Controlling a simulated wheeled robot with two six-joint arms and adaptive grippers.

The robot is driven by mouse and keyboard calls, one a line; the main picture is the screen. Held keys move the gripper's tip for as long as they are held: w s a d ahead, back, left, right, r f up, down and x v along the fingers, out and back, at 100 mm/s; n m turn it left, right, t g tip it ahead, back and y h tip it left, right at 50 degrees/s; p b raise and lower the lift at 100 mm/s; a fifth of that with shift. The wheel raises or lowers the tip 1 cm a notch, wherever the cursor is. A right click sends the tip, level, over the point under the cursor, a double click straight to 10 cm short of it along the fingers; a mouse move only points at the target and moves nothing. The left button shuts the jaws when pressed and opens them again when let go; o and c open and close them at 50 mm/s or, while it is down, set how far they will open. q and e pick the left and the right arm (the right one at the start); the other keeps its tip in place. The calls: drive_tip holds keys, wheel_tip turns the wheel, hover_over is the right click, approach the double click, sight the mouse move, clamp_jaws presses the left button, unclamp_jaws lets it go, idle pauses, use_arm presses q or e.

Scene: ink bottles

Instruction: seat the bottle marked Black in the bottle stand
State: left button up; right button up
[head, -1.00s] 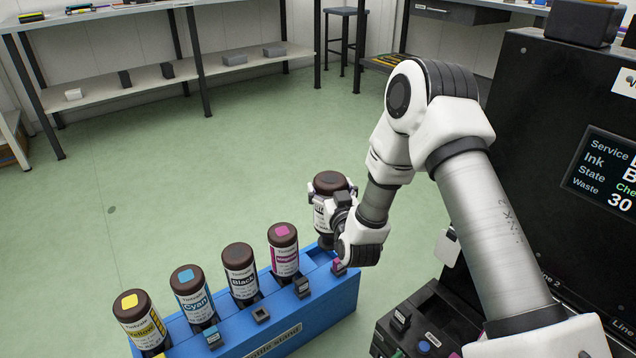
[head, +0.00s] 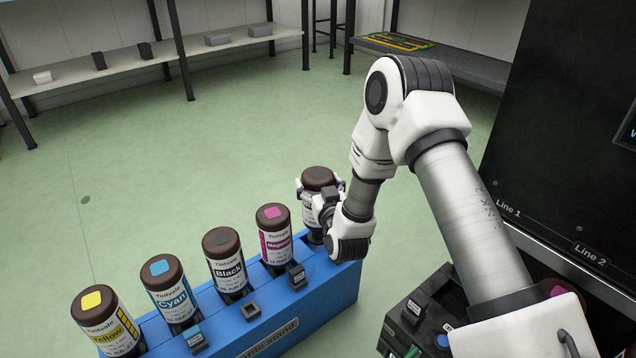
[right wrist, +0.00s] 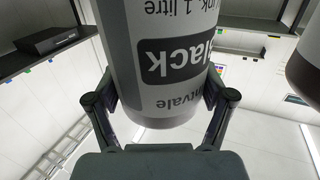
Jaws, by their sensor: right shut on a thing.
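My right gripper (head: 318,200) is shut on a dark brown bottle (head: 318,178) with a dark cap mark. In the right wrist view its label (right wrist: 172,55) reads Black, upside down. The bottle is upright over the right end of the blue bottle stand (head: 335,290). Its base is at the stand's top; the gripper partly hides it, so I cannot tell whether it is fully down. Another bottle marked Black (head: 226,262) stands in the row, between the Cyan bottle (head: 170,292) and the Magenta bottle (head: 275,240). My left gripper is not in view.
The Yellow bottle (head: 107,322) stands at the left end. Small blocks, such as a grey one (head: 251,311), sit along the stand's front. A black machine (head: 560,150) stands at the right. Shelves (head: 150,68) are at the back; the green floor is open.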

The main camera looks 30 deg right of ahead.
drive_tip(key=shift+r, duration=0.15)
drive_tip(key=shift+s+p, duration=0.1)
drive_tip(key=shift+p, duration=0.2)
idle(0.4)
idle(0.5)
drive_tip(key=shift+f+b, duration=0.4)
drive_tip(key=shift+f, duration=0.65)
